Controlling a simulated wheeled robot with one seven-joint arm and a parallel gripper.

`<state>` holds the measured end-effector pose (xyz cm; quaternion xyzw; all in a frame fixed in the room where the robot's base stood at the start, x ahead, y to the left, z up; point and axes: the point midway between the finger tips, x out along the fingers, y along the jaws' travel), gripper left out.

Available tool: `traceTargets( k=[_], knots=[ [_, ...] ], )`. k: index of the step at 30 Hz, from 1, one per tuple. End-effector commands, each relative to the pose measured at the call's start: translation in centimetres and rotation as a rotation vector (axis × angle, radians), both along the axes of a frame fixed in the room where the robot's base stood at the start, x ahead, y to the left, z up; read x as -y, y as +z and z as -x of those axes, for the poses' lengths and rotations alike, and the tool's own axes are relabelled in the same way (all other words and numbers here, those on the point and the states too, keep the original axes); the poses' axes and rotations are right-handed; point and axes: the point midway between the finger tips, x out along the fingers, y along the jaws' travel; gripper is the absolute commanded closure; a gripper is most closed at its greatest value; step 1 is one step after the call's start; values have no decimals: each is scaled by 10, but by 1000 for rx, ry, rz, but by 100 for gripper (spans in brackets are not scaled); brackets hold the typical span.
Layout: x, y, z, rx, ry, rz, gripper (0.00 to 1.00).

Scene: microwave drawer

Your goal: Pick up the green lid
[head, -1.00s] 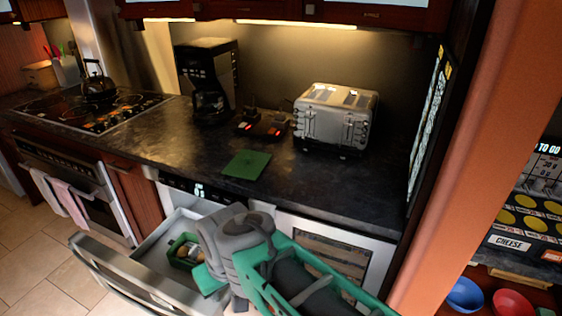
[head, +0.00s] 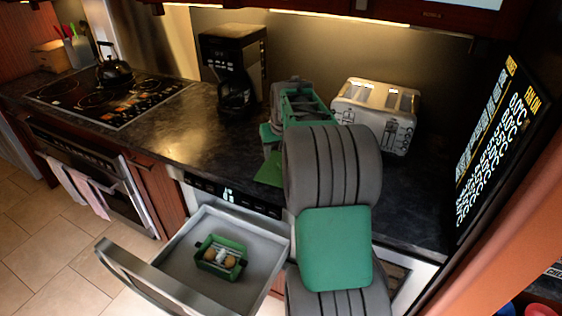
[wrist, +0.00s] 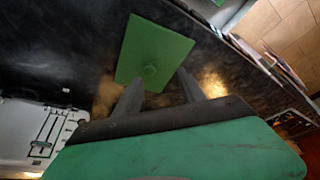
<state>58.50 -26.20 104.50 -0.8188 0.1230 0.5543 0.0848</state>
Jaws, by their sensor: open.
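The green lid (wrist: 152,52) lies flat on the dark countertop in the wrist view, with a small round knob near its middle. In the head view only a part of the lid (head: 268,171) shows; my arm hides the rest. My gripper (wrist: 155,88) is open, with its two fingers pointing toward the lid and apart from each other. Nothing is between the fingers. The fingertips lie near the lid's near edge in the wrist view; I cannot tell the exact height above it.
An open drawer (head: 181,262) holds a green container (head: 221,257) with food inside. A toaster (head: 376,112) stands right of my arm, and a coffee maker (head: 232,65) stands behind to the left. The counter left of the lid is clear (head: 185,125).

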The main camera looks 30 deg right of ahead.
Motion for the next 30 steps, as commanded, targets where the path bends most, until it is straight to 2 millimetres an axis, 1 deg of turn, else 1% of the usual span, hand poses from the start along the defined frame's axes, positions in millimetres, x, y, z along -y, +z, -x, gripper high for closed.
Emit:
traceTargets(
  k=[1,3,11,15,18,24,26,30],
  knots=[
    [16,-1,-5,3,-13,1,52],
    [26,-7,-9,6,-21,2,52],
    [34,-39,-21,6,-24,2,52],
    [39,-64,-30,6,-23,2,52],
    [40,-73,-34,9,-23,4,52],
    [40,-75,-34,10,-22,5,52],
    [40,-75,-34,10,-22,5,56],
    [40,-75,-34,10,-22,5,68]
  ],
)
